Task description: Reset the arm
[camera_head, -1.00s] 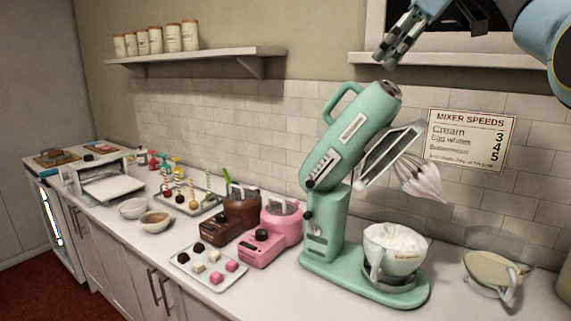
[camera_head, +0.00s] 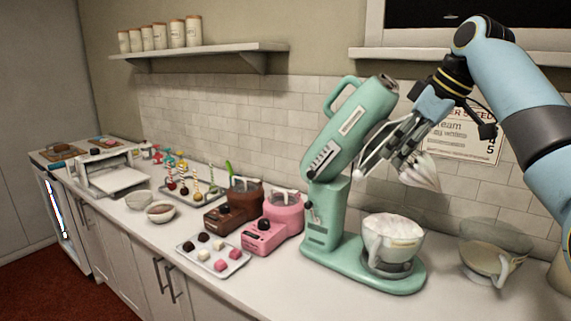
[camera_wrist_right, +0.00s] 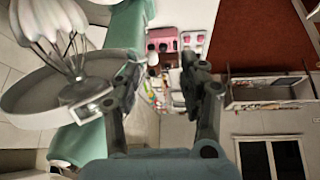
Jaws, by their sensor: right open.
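My right gripper (camera_head: 385,158) is in front of the raised head of the green stand mixer (camera_head: 328,212) in the head view, partly covering the head's underside and the whisk (camera_head: 424,172). In the right wrist view my right gripper (camera_wrist_right: 158,68) has its two fingers apart with nothing between them. The cream-coated whisk (camera_wrist_right: 52,22) and the round underside of the mixer head (camera_wrist_right: 35,98) are close by on the left there. Whether the gripper touches the mixer cannot be told. My left gripper is in neither view.
A bowl of white cream (camera_head: 390,242) stands on the mixer base. A glass bowl (camera_head: 490,262) is at the right. Pink (camera_head: 272,222) and brown (camera_head: 232,204) small machines and a tray of sweets (camera_head: 207,262) stand left of the mixer. My right arm partly covers the speed sign (camera_head: 484,150).

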